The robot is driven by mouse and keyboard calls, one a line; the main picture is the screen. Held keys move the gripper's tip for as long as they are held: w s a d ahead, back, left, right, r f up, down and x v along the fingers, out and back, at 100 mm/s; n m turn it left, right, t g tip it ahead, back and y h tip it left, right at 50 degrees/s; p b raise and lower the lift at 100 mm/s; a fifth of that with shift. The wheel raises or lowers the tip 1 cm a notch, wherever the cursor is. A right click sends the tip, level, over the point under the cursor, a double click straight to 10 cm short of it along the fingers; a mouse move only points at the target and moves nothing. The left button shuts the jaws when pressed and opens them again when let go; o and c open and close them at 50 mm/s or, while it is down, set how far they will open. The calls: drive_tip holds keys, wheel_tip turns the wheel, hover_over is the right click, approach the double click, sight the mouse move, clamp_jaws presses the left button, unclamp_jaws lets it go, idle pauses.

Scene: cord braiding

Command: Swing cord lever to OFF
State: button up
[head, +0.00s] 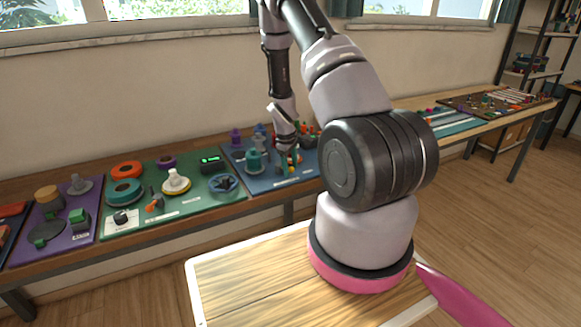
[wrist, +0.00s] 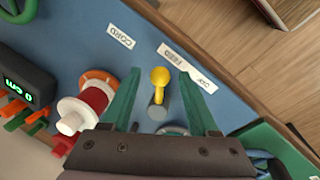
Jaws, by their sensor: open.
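My gripper (wrist: 162,72) is open, with one green finger on each side of the lever and a visible gap on both sides. The base of the lever is partly hidden by my gripper's body. In the head view my gripper (head: 288,165) is low over the blue board, and the lever is too small to make out clearly.
A red and white spool (wrist: 85,108) and a dark box with a green display (wrist: 22,88) stand left of my gripper in the wrist view. A green board (head: 205,205) with knobs and rings lies left of the blue one.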

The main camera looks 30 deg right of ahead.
clamp_jaws()
drive_tip(key=a+m, duration=0.1)
drive_tip(key=m, duration=0.2)
drive_tip(key=shift+s+a+g, duration=0.3)
drive_tip(key=shift+a, duration=0.05)
drive_tip(key=a+m, duration=0.1)
drive_tip(key=m, duration=0.3)
drive_tip(key=shift+a+g, duration=0.35)
drive_tip(key=shift+g, duration=0.05)
drive_tip(key=a+m, duration=0.1)
drive_tip(key=m, duration=0.1)
drive_tip(key=shift+a+m, duration=0.1)
drive_tip(key=shift+m, duration=0.2)
drive_tip(key=shift+w+a+m+g, duration=0.25)
drive_tip(key=shift+a+m, duration=0.1)
drive_tip(key=shift+m, duration=0.45)
drive_tip(key=shift+w+a+m+g, duration=0.15)
drive_tip(key=shift+a+m+g, duration=0.15)
drive_tip(key=shift+m, duration=0.5)
